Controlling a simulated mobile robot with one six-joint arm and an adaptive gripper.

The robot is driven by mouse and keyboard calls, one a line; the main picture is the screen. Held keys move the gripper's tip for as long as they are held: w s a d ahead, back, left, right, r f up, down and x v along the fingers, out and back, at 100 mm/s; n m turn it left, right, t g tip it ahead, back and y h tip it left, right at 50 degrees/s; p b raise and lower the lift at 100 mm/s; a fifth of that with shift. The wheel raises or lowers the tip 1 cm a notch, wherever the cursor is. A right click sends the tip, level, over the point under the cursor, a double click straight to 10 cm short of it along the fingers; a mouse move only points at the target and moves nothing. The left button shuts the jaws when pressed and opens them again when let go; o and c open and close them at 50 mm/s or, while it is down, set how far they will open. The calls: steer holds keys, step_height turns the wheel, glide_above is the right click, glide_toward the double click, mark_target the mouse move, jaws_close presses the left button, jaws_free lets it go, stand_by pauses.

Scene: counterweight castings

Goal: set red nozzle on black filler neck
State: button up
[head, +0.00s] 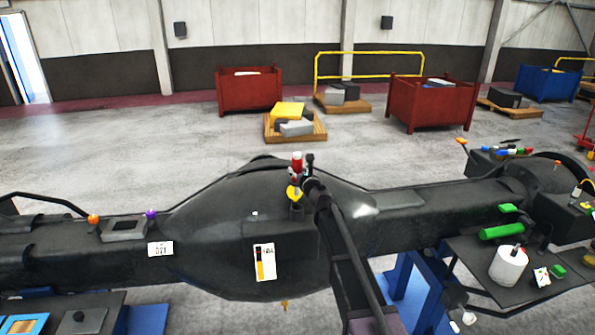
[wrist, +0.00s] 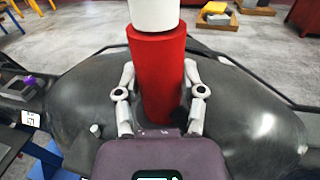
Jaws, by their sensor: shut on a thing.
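The red nozzle (head: 297,160) stands about upright above the middle hump of the large black casting in the head view. In the wrist view the red nozzle (wrist: 158,70) is a red cylinder with a white section on top. My gripper (wrist: 160,108) has its two grey fingers on either side of it, shut on its lower part. In the head view my gripper (head: 300,172) is just above a yellow disc (head: 293,192). A short dark stub below the disc looks like the black filler neck (head: 297,206). I cannot tell whether nozzle and neck touch; the nozzle's lower end is hidden.
The black casting (head: 215,225) spans the view. An orange knob (head: 93,219) and a purple knob (head: 151,214) stand on its left. A side table at right holds a white cylinder (head: 508,265) and a green cylinder (head: 502,231). Red bins (head: 249,92) stand far behind.

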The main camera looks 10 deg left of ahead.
steer(key=shift+f+b, duration=1.9)
steer(key=shift+f, duration=0.25)
steer(key=shift+f+b, duration=3.3)
stand_by(1.1)
steer(key=o, duration=1)
steer(key=shift+s+r, duration=0.1)
steer(key=shift+s+d, duration=0.1)
steer(key=shift+s, duration=0.05)
steer(key=v, duration=1.1)
steer(key=shift+s+d, duration=0.15)
steer(key=shift+s, duration=0.15)
